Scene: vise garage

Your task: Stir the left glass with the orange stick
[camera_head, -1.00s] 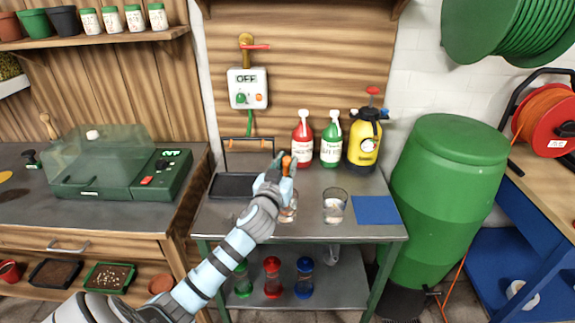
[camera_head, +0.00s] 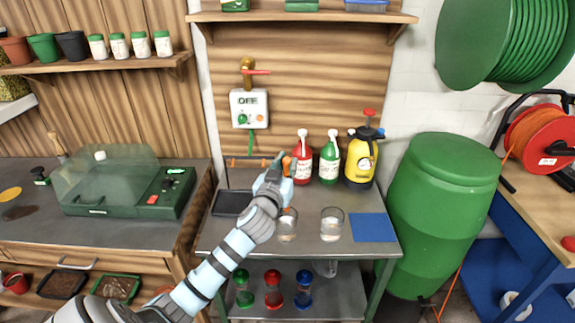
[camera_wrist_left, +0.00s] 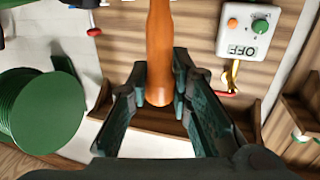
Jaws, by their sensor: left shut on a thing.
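My left gripper (camera_head: 283,166) is at the end of the arm over the steel table (camera_head: 359,250). It is shut on the orange stick (camera_wrist_left: 158,50), which shows between its fingers in the left wrist view. In the head view, the gripper and arm mostly hide the stick. The left glass (camera_head: 287,229) stands on the table just below the gripper, its rim partly hidden by the arm. I cannot tell whether the stick reaches into it. The right glass (camera_head: 331,226) stands to its right, clear of the gripper. My right gripper is not in view.
A red-labelled bottle (camera_head: 301,165), a green bottle (camera_head: 329,165) and a yellow sprayer (camera_head: 361,160) stand behind the glasses. A dark tray (camera_head: 231,203) lies at the left, a blue mat (camera_head: 373,228) at the right. A switch box (camera_head: 249,109) hangs on the wall.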

